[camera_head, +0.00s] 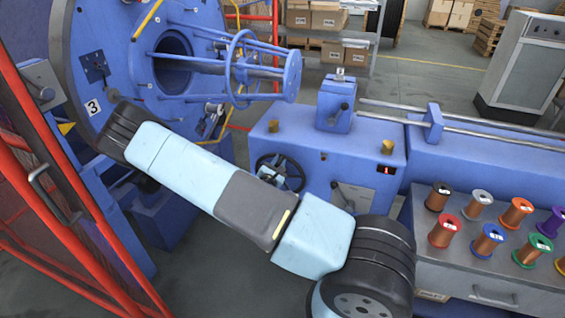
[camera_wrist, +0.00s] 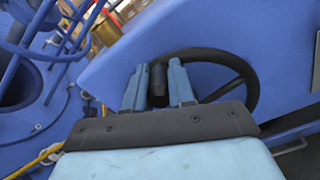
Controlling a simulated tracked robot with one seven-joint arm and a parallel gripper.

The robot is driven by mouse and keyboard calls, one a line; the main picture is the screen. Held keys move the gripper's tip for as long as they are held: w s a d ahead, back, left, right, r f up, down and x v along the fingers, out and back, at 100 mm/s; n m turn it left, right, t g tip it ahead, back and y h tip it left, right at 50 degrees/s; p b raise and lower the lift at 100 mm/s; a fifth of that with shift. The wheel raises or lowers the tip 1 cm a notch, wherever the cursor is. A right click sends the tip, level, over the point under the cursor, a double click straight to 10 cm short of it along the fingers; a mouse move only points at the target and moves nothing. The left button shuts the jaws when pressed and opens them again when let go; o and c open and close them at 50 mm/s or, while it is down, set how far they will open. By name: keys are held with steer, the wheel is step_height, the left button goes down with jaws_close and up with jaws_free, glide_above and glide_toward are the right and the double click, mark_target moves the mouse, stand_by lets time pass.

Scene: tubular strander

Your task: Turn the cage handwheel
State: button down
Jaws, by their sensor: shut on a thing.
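The cage handwheel (camera_head: 263,160) is a black spoked wheel on the front of the blue machine housing, partly hidden behind my arm in the head view. In the wrist view its black rim (camera_wrist: 238,66) arcs to the right of the fingers. My gripper (camera_wrist: 160,78) has its two blue-grey fingers on either side of a dark upright handle (camera_wrist: 158,88) at the wheel's left side, and is shut on it. The wheel's lower part is hidden behind the gripper body. The blue cage (camera_head: 240,68) with its round plates lies at the upper left of the housing.
A red guard fence (camera_head: 40,150) stands on the left. A bench (camera_head: 440,262) with several coloured wire spools is at the right. A grey cabinet (camera_head: 522,65) and shelving with boxes stand behind on open floor.

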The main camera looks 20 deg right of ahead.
steer(key=shift+d, duration=0.1)
steer(key=c, duration=0.9)
jaws_free()
steer(key=shift+c, duration=0.2)
steer(key=v, duration=1.3)
steer(key=shift+s+a, duration=0.25)
steer(key=shift+a, duration=0.05)
